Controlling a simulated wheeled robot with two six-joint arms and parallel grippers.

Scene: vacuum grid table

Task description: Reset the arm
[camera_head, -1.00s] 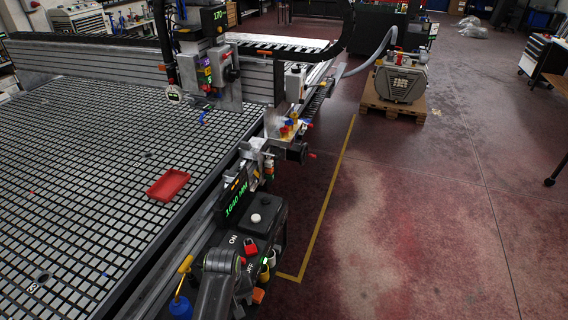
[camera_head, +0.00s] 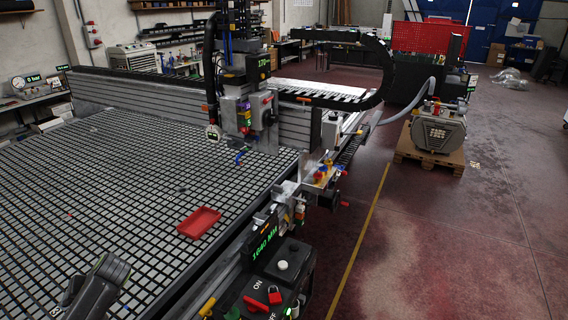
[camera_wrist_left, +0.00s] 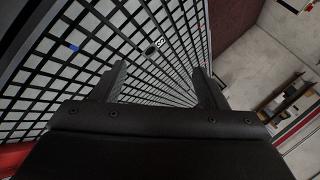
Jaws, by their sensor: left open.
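In the left wrist view, my left gripper (camera_wrist_left: 162,82) is open. Its two dark fingers stand apart with nothing between them, over the black-and-white grid of the vacuum table (camera_wrist_left: 105,30). In the head view, a dark part of my own arm shows at the lower left, above the near part of the grid table (camera_head: 95,210). The left gripper's fingertips cannot be made out there. My right gripper is in neither view.
A red tray (camera_head: 199,222) lies on the grid. A machine gantry (camera_head: 245,105) spans the table's far side. A control box (camera_head: 283,268) stands at the table's right edge. A pump (camera_head: 438,135) sits on a pallet.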

